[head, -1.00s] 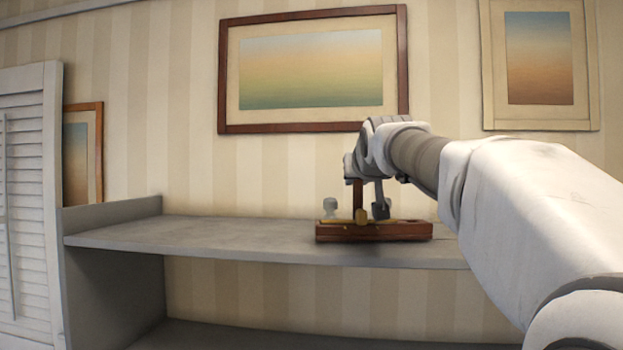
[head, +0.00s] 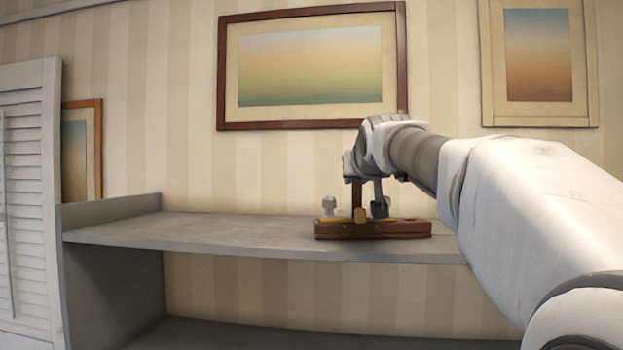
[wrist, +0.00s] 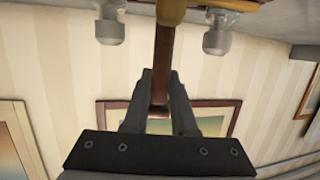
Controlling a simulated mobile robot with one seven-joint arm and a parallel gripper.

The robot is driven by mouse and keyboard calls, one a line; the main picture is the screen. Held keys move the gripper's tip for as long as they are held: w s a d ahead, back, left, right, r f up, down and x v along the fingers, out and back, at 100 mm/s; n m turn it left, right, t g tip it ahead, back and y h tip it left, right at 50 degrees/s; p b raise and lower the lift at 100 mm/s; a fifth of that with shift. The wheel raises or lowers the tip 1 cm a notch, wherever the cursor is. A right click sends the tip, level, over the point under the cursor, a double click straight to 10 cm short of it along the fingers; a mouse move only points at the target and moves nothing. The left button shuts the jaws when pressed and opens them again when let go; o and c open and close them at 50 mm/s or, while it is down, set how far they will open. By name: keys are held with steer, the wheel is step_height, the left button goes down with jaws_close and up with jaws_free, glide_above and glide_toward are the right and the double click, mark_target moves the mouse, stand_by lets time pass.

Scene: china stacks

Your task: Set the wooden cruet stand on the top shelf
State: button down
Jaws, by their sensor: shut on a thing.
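The wooden cruet stand (head: 395,229) has a reddish-brown base, an upright wooden handle and a brass-coloured fitting (head: 360,215). Its base is level at the top shelf's (head: 210,232) grey surface, right of the shelf's middle; I cannot tell for certain whether it touches. A glass stopper (head: 329,206) shows at its left. My gripper (head: 367,186) is above the stand, shut on its handle. In the wrist view the fingers (wrist: 158,95) close around the handle (wrist: 164,55), with a glass stopper (wrist: 215,38) on the right and another on the left.
The shelf left of the stand is clear up to a low raised side (head: 110,211). A lower shelf (head: 230,335) lies below. Framed pictures (head: 310,124) hang on the striped wall behind. A white louvred shutter (head: 28,200) stands at the far left.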

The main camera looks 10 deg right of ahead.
steer(key=shift+s+r, duration=0.1)
steer(key=shift+r, duration=0.1)
steer(key=c, duration=0.6)
jaws_free()
steer(key=shift+f, duration=0.1)
steer(key=shift+c, duration=0.2)
steer(key=shift+f, duration=0.5)
steer(key=shift+r+b+v, duration=0.2)
steer(key=shift+b+v, duration=0.6)
steer(key=shift+v, duration=0.85)
steer(key=shift+b+v, duration=0.55)
steer(key=shift+v, duration=1.8)
steer(key=shift+r, duration=0.1)
